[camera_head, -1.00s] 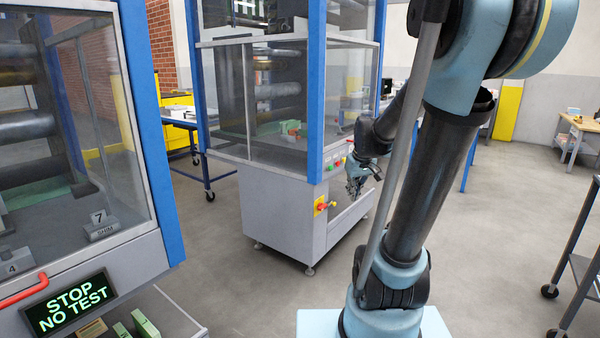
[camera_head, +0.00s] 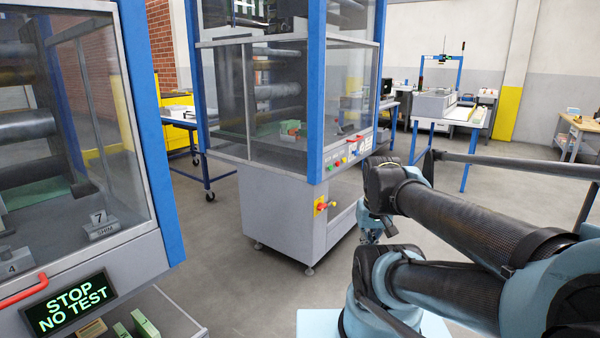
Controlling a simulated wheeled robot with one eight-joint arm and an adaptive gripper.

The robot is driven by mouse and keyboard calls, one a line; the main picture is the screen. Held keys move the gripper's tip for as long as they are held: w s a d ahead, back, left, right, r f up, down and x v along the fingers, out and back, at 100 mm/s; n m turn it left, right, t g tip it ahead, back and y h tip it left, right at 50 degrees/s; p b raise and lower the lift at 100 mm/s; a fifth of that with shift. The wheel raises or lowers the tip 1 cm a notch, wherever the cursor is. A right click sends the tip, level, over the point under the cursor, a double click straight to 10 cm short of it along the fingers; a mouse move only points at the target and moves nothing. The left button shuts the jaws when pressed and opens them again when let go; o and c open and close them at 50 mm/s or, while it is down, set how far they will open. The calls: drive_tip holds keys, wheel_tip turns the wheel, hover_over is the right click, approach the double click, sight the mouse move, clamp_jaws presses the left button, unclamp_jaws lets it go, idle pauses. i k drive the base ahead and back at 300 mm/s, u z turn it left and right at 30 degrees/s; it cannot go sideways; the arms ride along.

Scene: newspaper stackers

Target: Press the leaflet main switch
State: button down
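A red rotary switch on a yellow plate (camera_head: 320,206) is on the front corner of the grey machine cabinet (camera_head: 285,215) in the middle. I cannot read a label naming it as the leaflet main switch. My gripper (camera_head: 371,237) hangs low, to the right of the switch and apart from it in the picture. My own arm partly hides it, and its fingers are too small to tell open from shut.
Coloured push buttons (camera_head: 340,160) line the cabinet above the switch. Another machine with a lit "STOP NO TEST" sign (camera_head: 68,302) stands at left. A blue-legged table (camera_head: 455,118) is behind my arm. Grey floor (camera_head: 240,270) is clear between the machines.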

sight(320, 206)
drive_tip(key=z, duration=2)
drive_tip(key=k, duration=0.75)
drive_tip(key=u, duration=0.95)
drive_tip(key=i, duration=1)
